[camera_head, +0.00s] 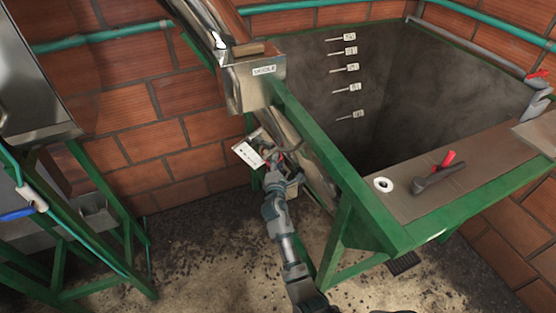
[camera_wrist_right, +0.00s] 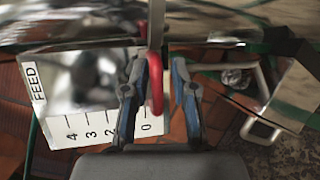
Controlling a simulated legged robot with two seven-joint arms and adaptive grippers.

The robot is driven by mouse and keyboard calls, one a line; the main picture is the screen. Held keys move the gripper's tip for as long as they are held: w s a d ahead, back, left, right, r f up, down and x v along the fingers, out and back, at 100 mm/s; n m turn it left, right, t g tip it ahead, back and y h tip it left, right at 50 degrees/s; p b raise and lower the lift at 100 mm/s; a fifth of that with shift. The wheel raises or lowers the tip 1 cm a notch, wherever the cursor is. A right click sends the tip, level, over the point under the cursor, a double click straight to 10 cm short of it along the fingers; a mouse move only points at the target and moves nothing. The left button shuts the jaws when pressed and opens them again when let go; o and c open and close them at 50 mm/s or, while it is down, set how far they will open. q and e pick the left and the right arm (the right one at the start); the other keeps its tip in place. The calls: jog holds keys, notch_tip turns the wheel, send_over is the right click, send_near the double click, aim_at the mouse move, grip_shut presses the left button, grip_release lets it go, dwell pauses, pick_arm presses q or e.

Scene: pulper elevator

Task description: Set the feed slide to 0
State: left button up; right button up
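The white feed scale plate (camera_head: 249,154) hangs under the chute and shows close up in the right wrist view (camera_wrist_right: 72,127), with the label FEED and a row of numbers ending at 0. The red slide handle (camera_wrist_right: 157,84) is close to the 0 end of the scale. The exact reading is partly covered by my finger. My right gripper (camera_wrist_right: 166,62) has its fingers apart, with the red handle between them, close to the left finger. In the head view the right gripper (camera_head: 280,172) reaches up beside the plate. My left gripper is not in view.
A green frame (camera_head: 330,165) and a deep grey tank (camera_head: 400,90) stand right of the gripper. A tool with a red grip (camera_head: 435,174) and a white ring (camera_head: 383,185) lie on the tank ledge. A metal machine on green legs (camera_head: 65,230) stands left.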

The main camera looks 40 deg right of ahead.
jog(key=shift+o, duration=0.6)
jog(key=shift+f, duration=0.4)
jog(key=shift+d+r, duration=0.15)
jog(key=shift+r, duration=0.15)
jog(key=shift+s, duration=0.15)
jog(key=v, duration=1.1)
jog(key=shift+s+a, duration=0.2)
jog(key=shift+a, duration=0.15)
